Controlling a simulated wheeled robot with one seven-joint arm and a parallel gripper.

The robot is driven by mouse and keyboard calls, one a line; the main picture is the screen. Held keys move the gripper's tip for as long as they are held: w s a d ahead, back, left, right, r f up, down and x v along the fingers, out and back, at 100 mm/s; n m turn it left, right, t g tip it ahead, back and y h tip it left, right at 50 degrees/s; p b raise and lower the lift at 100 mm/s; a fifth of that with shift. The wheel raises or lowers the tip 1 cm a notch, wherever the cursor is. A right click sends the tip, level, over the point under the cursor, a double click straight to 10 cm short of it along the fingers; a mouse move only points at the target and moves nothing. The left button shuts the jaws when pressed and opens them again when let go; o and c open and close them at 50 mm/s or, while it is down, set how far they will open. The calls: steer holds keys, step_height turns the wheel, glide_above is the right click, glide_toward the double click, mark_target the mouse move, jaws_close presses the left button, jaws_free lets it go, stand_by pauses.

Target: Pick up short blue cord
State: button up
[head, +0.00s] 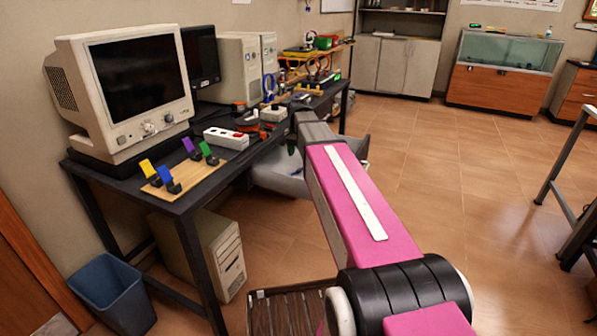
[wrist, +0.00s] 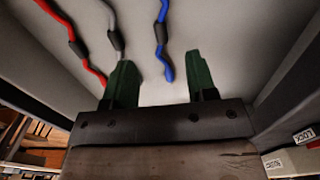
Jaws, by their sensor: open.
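A blue cord (wrist: 161,33) shows in the wrist view, running from the top edge down to a tip between my fingers, with a dark sleeve partway along it. My gripper (wrist: 159,62) has two green fingers spread apart, one on each side of the cord's lower end, and nothing is held. I cannot tell the depth between the fingers and the cord. A red cord (wrist: 92,70) and a grey cord (wrist: 113,30) lie to the left, the grey one near the left fingertip. In the head view my arm hides my gripper.
The cords lie against a pale surface (wrist: 230,35) with dark walls at both sides. In the head view, a grey-white bin (head: 278,180) is beside the dark table (head: 190,207), partly behind my arm. A white power strip (head: 226,138) lies on the table.

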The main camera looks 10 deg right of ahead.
mark_target(299, 169)
steer(key=shift+w+d+f, duration=0.1)
steer(key=shift+f, duration=1.75)
steer(key=shift+w+f, duration=0.1)
steer(key=shift+f, duration=1.75)
jaws_close()
